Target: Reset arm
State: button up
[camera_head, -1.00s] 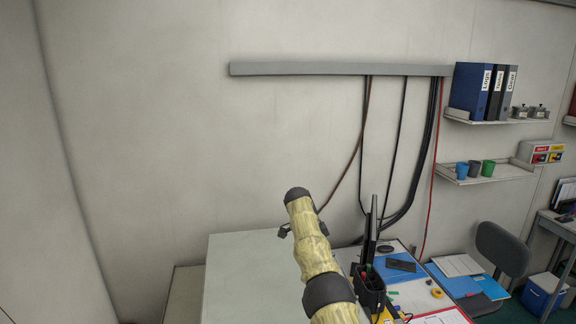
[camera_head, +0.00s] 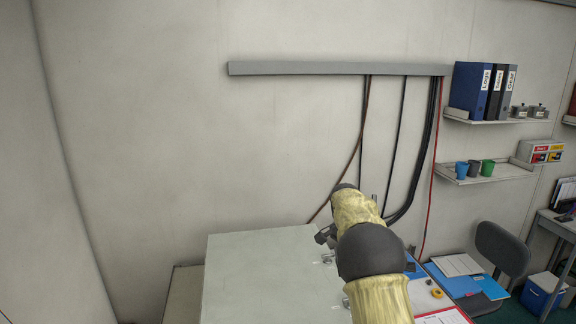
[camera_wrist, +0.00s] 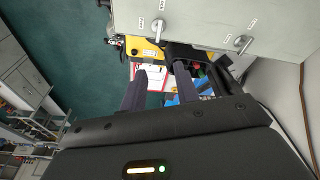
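My arm, in pale yellow covering with dark joints, reaches up from the bottom of the head view and bends toward the wall. My gripper (camera_head: 325,236) is a small dark shape at its far end, beside the right side of a grey cabinet (camera_head: 255,275). In the wrist view my gripper (camera_wrist: 160,70) has its two dark fingers apart, with nothing seen held between them. The cabinet's labelled face (camera_wrist: 205,15) shows there beyond the fingertips, with metal lever handles (camera_wrist: 242,43). Whether the fingers touch anything cannot be told.
A desk with a clipboard (camera_head: 442,316), blue folders (camera_head: 455,284) and a yellow tape roll (camera_head: 437,293) lies right of my arm. Cables (camera_head: 430,140) hang from a grey wall duct (camera_head: 330,69). Shelves hold binders (camera_head: 484,90) and cups (camera_head: 474,168). A chair (camera_head: 501,250) stands right.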

jog(key=s+a+f+n+t+y, duration=0.2)
jog(key=s+n, duration=0.9)
jog(key=s, duration=2.3)
notch_tip(320, 180, down, 19)
jog(key=b, duration=1.7)
jog(key=shift+a+g, duration=0.3)
jog(key=shift+r, duration=0.15)
